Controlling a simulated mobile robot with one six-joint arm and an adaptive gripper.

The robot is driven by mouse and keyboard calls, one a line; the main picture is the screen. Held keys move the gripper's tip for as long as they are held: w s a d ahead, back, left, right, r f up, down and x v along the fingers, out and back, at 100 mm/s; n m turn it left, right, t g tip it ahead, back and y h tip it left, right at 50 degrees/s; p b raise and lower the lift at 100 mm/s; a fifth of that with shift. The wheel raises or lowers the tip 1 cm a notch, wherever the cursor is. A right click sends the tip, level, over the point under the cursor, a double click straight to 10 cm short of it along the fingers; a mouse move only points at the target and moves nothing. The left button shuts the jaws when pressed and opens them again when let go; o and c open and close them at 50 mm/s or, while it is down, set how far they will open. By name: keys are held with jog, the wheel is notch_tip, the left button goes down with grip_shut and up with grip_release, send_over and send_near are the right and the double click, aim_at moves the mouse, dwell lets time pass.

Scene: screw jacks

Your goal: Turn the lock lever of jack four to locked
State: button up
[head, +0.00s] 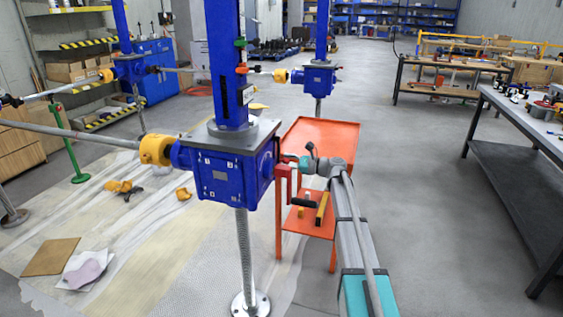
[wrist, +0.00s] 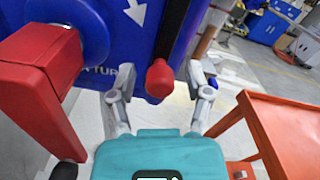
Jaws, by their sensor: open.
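The nearest blue screw jack (head: 228,178) stands in the middle of the head view; I cannot read which number it has. In the wrist view its blue housing (wrist: 112,50) carries a white arrow and part of some lettering. A lever with a red rounded knob (wrist: 160,78) stands out from the housing beside a dark slot. My gripper (wrist: 160,95) is open, with one finger on each side of the knob; I cannot tell whether they touch it. In the head view my gripper (head: 298,160) is at the housing's right side, partly hidden.
A red crank (wrist: 45,85) with a black grip is close on the left in the wrist view; it also shows in the head view (head: 284,185). An orange cart (head: 322,135) stands just right of the jack. Workbenches (head: 520,130) stand farther right, with clear floor between.

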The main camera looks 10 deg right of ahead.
jog(key=shift+x, duration=0.8)
grip_shut()
